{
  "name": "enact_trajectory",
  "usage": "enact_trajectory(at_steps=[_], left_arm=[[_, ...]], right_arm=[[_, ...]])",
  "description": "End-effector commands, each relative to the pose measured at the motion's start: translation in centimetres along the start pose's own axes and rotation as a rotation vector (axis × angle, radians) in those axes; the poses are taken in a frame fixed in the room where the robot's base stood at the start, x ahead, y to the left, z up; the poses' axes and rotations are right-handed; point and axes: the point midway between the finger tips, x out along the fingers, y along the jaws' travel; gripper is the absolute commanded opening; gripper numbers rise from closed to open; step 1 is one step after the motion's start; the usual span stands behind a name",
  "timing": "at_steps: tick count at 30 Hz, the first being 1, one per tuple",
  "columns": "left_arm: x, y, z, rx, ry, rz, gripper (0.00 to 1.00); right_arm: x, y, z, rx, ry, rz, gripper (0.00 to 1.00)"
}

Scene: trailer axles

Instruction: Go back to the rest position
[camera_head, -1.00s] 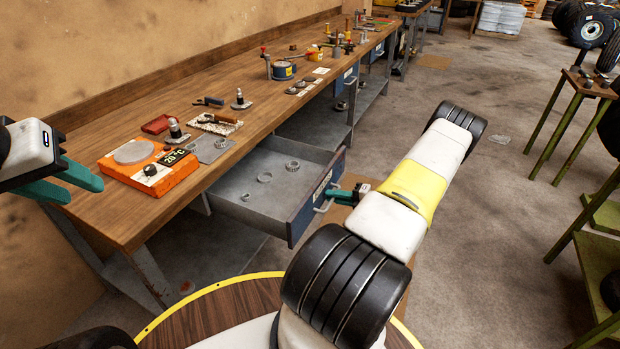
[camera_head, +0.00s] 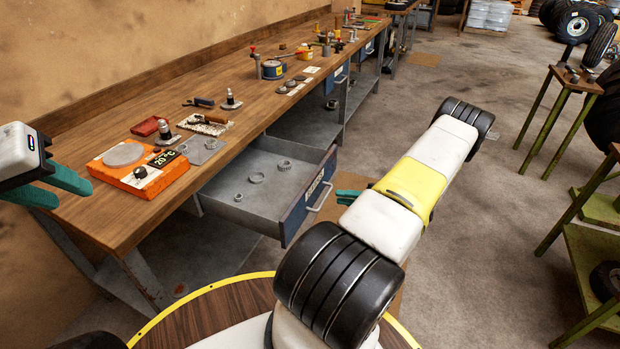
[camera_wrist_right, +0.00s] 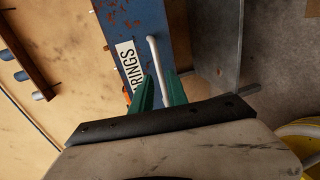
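My left gripper (camera_head: 62,184) is at the left edge of the head view, above the near end of the workbench. Its teal fingers are apart and hold nothing. My right gripper (camera_head: 347,196) is largely hidden behind my right arm in the head view; only teal finger parts show, to the right of the open drawer (camera_head: 221,192) and its handle (camera_head: 319,197). In the right wrist view, its two fingers (camera_wrist_right: 160,78) are apart, pointing toward the drawer front (camera_wrist_right: 120,20) and handle (camera_wrist_right: 156,58). In the head view a gap shows between fingers and handle.
The drawer stands out from the workbench (camera_head: 150,105) with several bearing rings inside. An orange heater (camera_head: 139,172) sits on the bench's near end. Green-legged stands (camera_head: 570,90) are at the right. Open floor (camera_head: 480,230) lies between.

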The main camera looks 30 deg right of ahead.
Motion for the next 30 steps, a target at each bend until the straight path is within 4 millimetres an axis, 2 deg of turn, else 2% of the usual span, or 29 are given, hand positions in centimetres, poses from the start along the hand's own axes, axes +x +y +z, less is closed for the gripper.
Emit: enact_trajectory(at_steps=[6, 19, 22, 26, 30], left_arm=[[0.0, 0.0, 0.0, 0.0, 0.0, 0.0, 0.36], [0.0, 0.0, 0.0, 0.0, 0.0, 0.0, 0.36], [0.0, 0.0, 0.0, 0.0, 0.0, 0.0, 0.36], [0.0, 0.0, 0.0, 0.0, 0.0, 0.0, 0.36], [0.0, 0.0, 0.0, 0.0, 0.0, 0.0, 0.36]], right_arm=[[-1.3, 0.0, 0.0, 0.0, 0.0, 0.001, 0.2], [-1.3, 0.0, 0.0, 0.0, 0.0, 0.0, 0.2], [-1.0, 0.7, 0.0, -0.027, 0.016, -0.007, 0.2], [0.8, 4.5, -0.7, -0.188, 0.113, -0.047, 0.2], [3.6, 11.3, -3.1, -0.525, 0.308, -0.106, 0.2]])
